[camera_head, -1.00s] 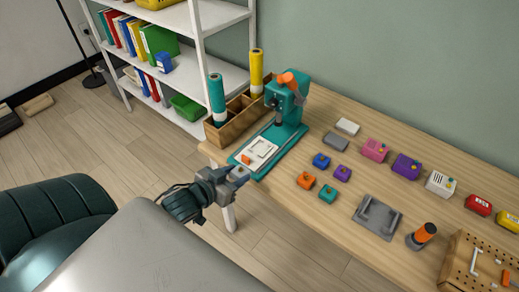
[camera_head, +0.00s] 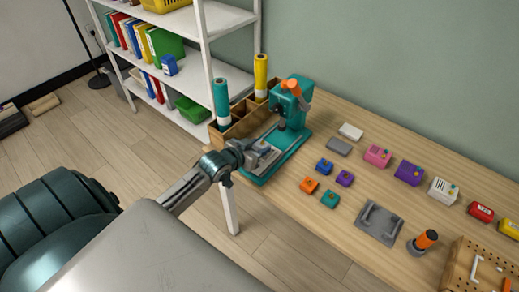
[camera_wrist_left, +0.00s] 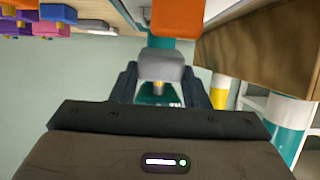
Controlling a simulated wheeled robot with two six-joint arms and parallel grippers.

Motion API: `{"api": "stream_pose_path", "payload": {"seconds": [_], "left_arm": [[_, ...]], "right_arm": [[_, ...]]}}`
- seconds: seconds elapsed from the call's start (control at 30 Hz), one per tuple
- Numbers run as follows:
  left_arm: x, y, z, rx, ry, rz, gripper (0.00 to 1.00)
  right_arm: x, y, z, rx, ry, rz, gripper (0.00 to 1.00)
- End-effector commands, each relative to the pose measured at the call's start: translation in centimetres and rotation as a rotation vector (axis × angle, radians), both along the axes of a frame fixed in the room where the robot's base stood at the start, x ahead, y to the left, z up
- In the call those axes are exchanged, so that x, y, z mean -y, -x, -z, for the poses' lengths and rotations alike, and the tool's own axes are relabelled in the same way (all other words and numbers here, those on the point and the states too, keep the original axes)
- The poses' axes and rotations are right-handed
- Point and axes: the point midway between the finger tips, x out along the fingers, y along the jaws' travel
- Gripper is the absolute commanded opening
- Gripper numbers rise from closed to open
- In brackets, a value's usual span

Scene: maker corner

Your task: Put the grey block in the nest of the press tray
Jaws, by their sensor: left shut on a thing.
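In the left wrist view the gripper (camera_wrist_left: 160,82) is shut on the grey block (camera_wrist_left: 160,67), which has a small yellow knob. In that view an orange piece (camera_wrist_left: 177,18) lies close beyond the block, and teal press parts show behind. I cannot tell whether the block touches the nest. My right gripper is not in view.
A wooden organizer with teal and yellow rolls (camera_head: 221,98) stands left of the press. Small coloured blocks (camera_head: 324,167), a grey slab (camera_head: 339,147) and a grey fixture (camera_head: 379,222) lie to the right. A white shelf (camera_head: 203,75) stands behind.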

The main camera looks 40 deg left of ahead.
Motion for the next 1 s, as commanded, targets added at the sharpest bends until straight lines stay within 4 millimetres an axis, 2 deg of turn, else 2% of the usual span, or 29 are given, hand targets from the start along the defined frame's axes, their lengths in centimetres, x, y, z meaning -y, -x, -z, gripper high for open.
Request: {"api": "stream_pose_path", "payload": {"seconds": [0.13,0.2,0.37,0.73,0.77,0.8,0.87,1.0], "left_arm": [[-0.4,-1.8,0.4,-0.001,0.005,-0.002,0.15],[-0.3,-1.5,1.9,-0.004,0.004,-0.003,0.15],[-0.3,-1.5,3.0,0.000,0.003,-0.001,0.15],[-0.3,-1.5,3.7,0.001,0.000,0.000,0.15],[-0.3,-1.5,3.7,0.000,0.000,0.000,0.43],[-0.3,-1.5,3.6,0.000,0.000,0.000,0.51],[-0.3,-1.5,3.6,0.000,0.000,0.000,0.63],[-0.3,-1.5,3.6,0.000,0.000,0.000,0.63]], "right_arm": [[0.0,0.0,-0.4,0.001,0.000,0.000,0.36],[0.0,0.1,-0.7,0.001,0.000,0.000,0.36],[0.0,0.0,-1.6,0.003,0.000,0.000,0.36],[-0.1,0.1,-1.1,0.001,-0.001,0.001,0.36],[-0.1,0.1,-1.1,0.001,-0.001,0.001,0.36],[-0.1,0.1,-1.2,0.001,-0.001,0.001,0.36],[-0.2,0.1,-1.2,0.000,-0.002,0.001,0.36],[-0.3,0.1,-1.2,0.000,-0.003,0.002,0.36]]}}
